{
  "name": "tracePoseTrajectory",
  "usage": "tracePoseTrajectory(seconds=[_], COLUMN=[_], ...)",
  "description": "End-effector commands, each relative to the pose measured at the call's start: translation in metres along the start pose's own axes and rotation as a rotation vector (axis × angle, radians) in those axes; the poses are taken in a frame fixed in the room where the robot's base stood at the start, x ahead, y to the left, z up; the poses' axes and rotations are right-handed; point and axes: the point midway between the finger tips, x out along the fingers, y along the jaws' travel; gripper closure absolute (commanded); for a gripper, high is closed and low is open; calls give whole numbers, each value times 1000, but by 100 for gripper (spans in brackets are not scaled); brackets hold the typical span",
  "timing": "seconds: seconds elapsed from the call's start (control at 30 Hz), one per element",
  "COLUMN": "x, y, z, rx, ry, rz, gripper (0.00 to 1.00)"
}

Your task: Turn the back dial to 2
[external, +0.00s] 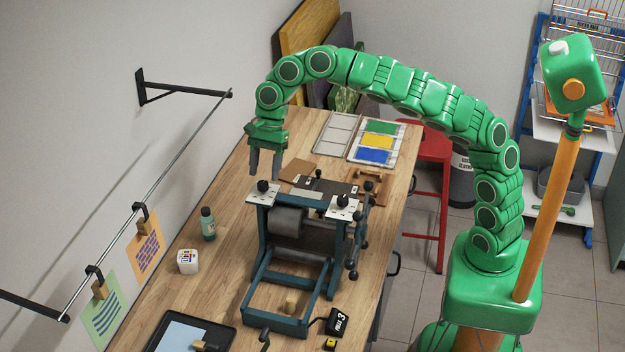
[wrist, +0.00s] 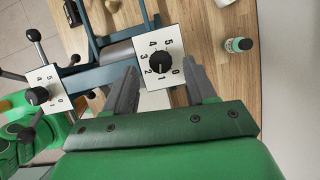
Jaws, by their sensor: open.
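The dial nearer the wall (external: 263,186) is a black knob on a white plate, on top of a dark teal press. In the wrist view this dial (wrist: 161,62) shows numbers 0 to 5 around its knob; its pointer is too small to read surely. A second dial (external: 342,202) sits on the press's other post, and also shows in the wrist view (wrist: 38,96). My gripper (external: 265,172) is open and points down just above the wall-side dial. In the wrist view its fingers (wrist: 161,70) stand apart on either side of the knob, with no clear contact.
The press (external: 270,318) has rollers and side handles (external: 352,274). A green bottle (external: 208,224) and a white jar (external: 187,262) stand left of it on the wooden table. A wall rail (external: 150,185) with hanging prints runs along the left. Colour panels (external: 378,141) lie behind.

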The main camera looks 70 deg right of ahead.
Motion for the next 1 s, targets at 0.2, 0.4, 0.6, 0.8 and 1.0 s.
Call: tracePoseTrajectory(seconds=[0.2,0.4,0.6,0.8,1.0], x=[22,29,29,29,29], y=[0,0,0,-1,-1], z=[0,0,0,0,0], rx=[2,1,1,2,2], ry=[-2,-1,-1,-1,-1], rz=[-1,-2,-2,-2,-2], gripper=[44,44,44,70,99])
